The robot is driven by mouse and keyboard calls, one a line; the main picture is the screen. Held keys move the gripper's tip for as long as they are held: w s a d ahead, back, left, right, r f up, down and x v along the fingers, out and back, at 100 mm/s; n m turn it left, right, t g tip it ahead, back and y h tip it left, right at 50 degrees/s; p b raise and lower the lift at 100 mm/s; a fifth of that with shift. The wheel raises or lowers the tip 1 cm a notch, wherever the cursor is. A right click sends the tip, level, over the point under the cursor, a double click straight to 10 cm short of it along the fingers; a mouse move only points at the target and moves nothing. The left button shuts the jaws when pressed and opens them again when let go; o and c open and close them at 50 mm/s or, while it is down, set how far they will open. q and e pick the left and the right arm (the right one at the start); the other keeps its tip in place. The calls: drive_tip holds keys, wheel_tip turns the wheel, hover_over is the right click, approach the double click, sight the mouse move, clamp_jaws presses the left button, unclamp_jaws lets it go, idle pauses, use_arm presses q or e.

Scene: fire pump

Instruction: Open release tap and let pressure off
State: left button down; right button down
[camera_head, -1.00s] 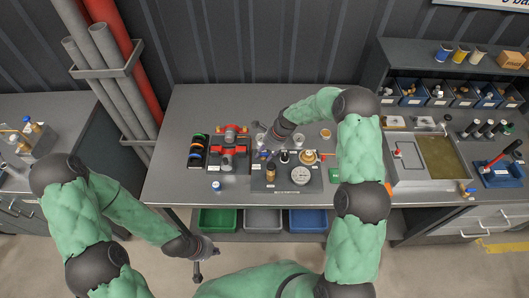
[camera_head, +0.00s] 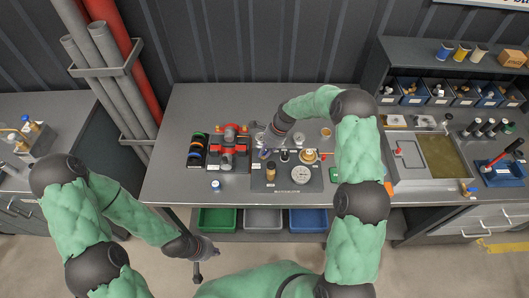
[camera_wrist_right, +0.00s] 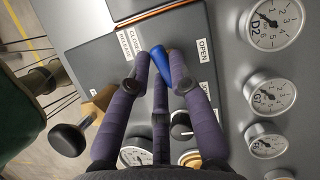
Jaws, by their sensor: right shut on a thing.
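The release tap's blue handle (camera_wrist_right: 181,72) shows between the purple fingers of my right gripper (camera_wrist_right: 162,65) in the right wrist view. The fingers are closed around it and hide part of it. The handle lies between the CLOSED and RELEASE labels (camera_wrist_right: 128,42) on one side and the OPEN label (camera_wrist_right: 203,50) on the other. In the head view my right gripper (camera_head: 264,142) is at the back left of the dark pump panel (camera_head: 290,185). My left gripper (camera_head: 197,272) hangs in front of the bench, away from the panel; its finger opening is too small to judge.
Several round gauges stand beside the tap, one marked D2 (camera_wrist_right: 276,20) and one G7 (camera_wrist_right: 268,95). A black knob (camera_wrist_right: 68,139) is near my fingers. A red-and-grey vise-like device (camera_head: 229,140) stands left of the panel.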

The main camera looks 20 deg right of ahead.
drive_tip(key=n+g+b, duration=0.1)
drive_tip(key=n, duration=0.3)
drive_tip(key=shift+w+f+n+g+b, duration=0.15)
drive_tip(key=shift+n+g+b, duration=0.15)
drive_tip(key=shift+g+b, duration=0.1)
drive_tip(key=n+g+h+b, duration=0.1)
drive_tip(key=n, duration=0.2)
drive_tip(key=shift+w+n, duration=0.1)
drive_tip(key=shift+n, duration=0.3)
drive_tip(key=n+g+h+b, duration=0.1)
drive_tip(key=n, duration=0.2)
drive_tip(key=shift+w, duration=0.1)
drive_tip(key=shift+w+n+g+h+b, duration=0.1)
drive_tip(key=shift+n+g+h+b, duration=0.4)
drive_tip(key=shift+n, duration=1.5)
drive_tip(key=c, duration=1.1)
unclamp_jaws()
drive_tip(key=shift+r, duration=0.2)
